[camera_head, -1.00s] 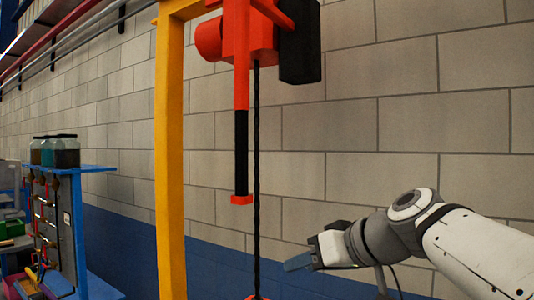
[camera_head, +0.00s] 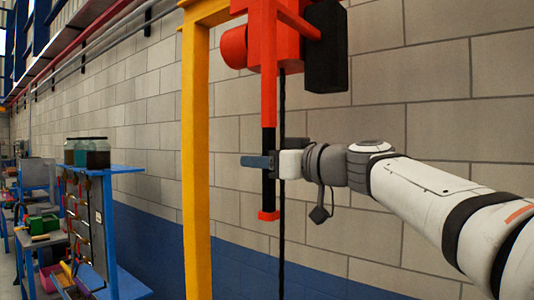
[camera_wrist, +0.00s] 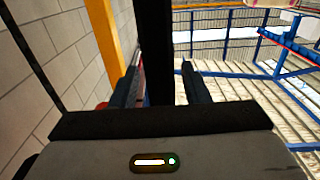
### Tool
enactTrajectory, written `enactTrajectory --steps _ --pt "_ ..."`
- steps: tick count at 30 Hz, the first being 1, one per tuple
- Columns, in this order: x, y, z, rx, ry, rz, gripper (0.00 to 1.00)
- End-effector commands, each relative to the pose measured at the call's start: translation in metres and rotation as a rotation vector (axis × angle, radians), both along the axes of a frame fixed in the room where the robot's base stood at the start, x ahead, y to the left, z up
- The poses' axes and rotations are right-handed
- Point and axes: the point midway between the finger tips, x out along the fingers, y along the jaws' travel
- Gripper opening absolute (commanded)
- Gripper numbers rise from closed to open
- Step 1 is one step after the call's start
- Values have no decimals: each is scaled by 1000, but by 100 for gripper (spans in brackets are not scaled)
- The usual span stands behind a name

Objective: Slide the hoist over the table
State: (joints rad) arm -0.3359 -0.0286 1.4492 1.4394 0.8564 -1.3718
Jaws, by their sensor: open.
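The orange-red hoist (camera_head: 267,60) hangs beside the yellow post (camera_head: 196,150) in the head view. An orange arm with a black grip bar (camera_head: 269,190) hangs down from it, ending in a red tip (camera_head: 268,215). A thin dark chain (camera_head: 282,240) hangs just right of the bar. My gripper (camera_head: 255,161) is at the height of the black bar. In the wrist view the black bar (camera_wrist: 157,50) stands between the two open fingers of my gripper (camera_wrist: 158,80). The fingers do not appear closed on it.
The yellow post stands left of the bar and also shows in the wrist view (camera_wrist: 104,35). A block wall (camera_head: 430,130) is behind.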

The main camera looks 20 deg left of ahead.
Motion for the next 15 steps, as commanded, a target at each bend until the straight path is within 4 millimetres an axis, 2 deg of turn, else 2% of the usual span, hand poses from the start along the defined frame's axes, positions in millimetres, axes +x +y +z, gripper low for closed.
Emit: enactTrajectory --steps 9,15 --pt "2 3 -1 0 0 -2 42" --pt "2 3 -1 0 0 -2 25"
